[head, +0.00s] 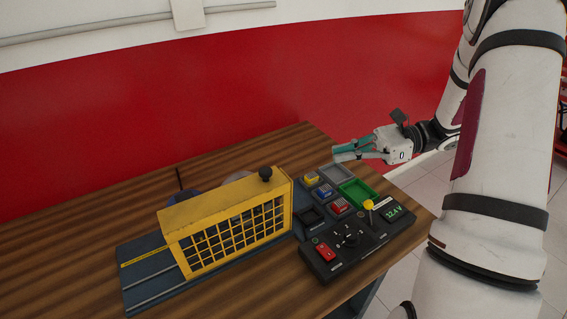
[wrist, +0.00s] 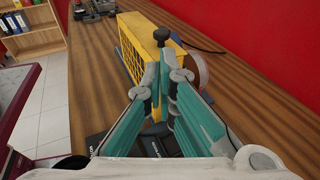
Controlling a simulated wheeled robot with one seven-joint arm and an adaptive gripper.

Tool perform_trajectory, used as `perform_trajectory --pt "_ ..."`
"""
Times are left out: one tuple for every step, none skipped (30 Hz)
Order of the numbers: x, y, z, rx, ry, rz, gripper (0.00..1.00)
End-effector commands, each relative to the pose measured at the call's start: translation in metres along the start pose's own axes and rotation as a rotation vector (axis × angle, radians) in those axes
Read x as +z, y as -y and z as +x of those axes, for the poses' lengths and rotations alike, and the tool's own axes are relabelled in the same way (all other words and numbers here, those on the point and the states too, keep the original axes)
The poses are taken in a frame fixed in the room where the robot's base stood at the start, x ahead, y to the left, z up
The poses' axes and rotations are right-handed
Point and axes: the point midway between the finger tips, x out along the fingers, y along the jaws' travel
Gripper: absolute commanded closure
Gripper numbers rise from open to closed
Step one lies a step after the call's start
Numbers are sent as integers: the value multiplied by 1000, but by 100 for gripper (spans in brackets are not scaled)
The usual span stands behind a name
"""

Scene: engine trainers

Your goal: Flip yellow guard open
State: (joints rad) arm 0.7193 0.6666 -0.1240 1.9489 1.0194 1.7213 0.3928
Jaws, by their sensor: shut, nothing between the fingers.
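The yellow guard (head: 225,220) is a box-like cover with a mesh front, standing on a dark blue base (head: 150,275) on the table. A black knob (head: 265,173) sits on its top at the right end. In the wrist view the guard (wrist: 133,45) is ahead of the fingers, with its knob (wrist: 161,36) just beyond the fingertips. My gripper (head: 335,153) is shut and empty, above the table's back right, to the right of the guard and apart from it. Its teal fingers (wrist: 164,75) hide part of the guard in the wrist view.
A black control panel (head: 350,240) with a red switch, a yellow knob and a green display stands right of the guard. Small coloured trays (head: 358,193) lie behind it. A red wall (head: 130,105) runs along the back. The table's left part (head: 60,240) is clear.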

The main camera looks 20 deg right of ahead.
Motion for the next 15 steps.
perform_trajectory --pt "-3 2 -3 -13 13 12 100" --pt "-4 2 -4 -17 18 16 100" --pt "-4 3 -5 -20 23 20 100" --pt "-5 3 -5 -21 25 21 100" --pt "-5 3 -6 -22 26 21 100" --pt "-5 3 -6 -22 25 21 100" --pt "-5 3 -5 -21 25 21 100" --pt "-5 3 -5 -21 25 20 100" --pt "-5 3 -5 -21 24 20 100" --pt "-5 3 -5 -21 24 20 100" --pt "-5 3 -5 -21 24 20 100" --pt "-4 3 -5 -20 24 20 100" --pt "-4 3 -4 -20 23 20 100" --pt "-4 3 -4 -20 23 20 100" --pt "-4 3 -2 -19 23 20 100"
